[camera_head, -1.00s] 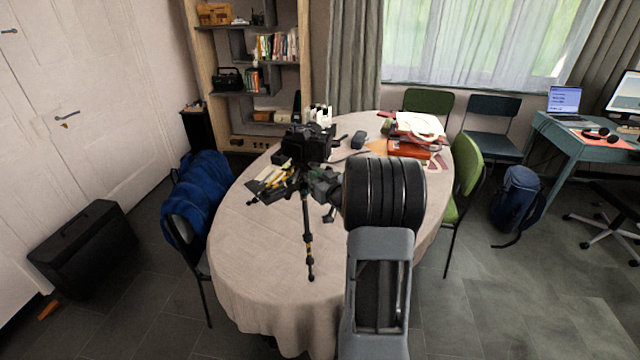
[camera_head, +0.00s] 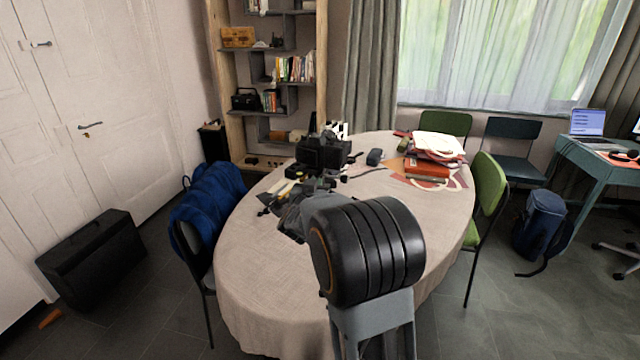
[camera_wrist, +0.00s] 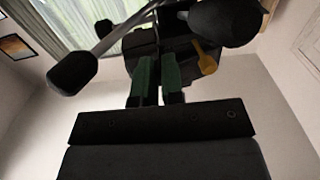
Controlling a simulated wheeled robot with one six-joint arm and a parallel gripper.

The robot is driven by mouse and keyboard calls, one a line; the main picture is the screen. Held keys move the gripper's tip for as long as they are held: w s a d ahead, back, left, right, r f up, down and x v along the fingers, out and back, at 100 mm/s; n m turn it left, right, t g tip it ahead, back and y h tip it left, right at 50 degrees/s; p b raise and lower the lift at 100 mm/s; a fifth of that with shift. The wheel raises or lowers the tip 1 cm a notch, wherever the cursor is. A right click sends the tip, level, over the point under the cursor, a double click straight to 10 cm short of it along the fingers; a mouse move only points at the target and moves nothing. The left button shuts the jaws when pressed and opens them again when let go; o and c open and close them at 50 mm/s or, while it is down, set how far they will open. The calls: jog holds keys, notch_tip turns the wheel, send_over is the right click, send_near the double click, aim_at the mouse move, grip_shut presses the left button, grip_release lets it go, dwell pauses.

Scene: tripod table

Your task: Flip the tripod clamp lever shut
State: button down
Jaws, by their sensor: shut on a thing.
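A black camera (camera_head: 322,152) is mounted on the tripod on the table; the tripod's legs are mostly hidden behind my arm. In the wrist view, the dark tripod head (camera_wrist: 155,45) fills the upper middle, with a black-knobbed handle (camera_wrist: 72,72) at left and a larger black knob (camera_wrist: 226,22) at right. An orange-yellow lever (camera_wrist: 206,60) hangs just right of my green fingers. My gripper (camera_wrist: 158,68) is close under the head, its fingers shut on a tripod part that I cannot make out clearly. In the head view, the fingertips are hidden.
The tablecloth-covered table (camera_head: 265,290) is clear at its front left. Books and papers (camera_head: 430,165) lie at its back right. A chair with a blue jacket (camera_head: 205,205) stands at left, a green chair (camera_head: 487,195) at right.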

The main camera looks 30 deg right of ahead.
jog(key=shift+w+a+r+m+g+h+p, duration=0.1)
jog(key=shift+w+a+m+g+h+p, duration=0.1)
jog(key=shift+m+g+h+p, duration=0.2)
jog(key=shift+w+a+r+m+g+h+p, duration=0.15)
jog(key=shift+m+g+h+p, duration=0.15)
jog(key=shift+g+p, duration=0.2)
jog(key=shift+f, duration=0.1)
jog(key=shift+d, duration=0.1)
jog(key=c, duration=1.5)
grip_release()
jog(key=v, duration=1.3)
jog(key=shift+a, duration=0.4)
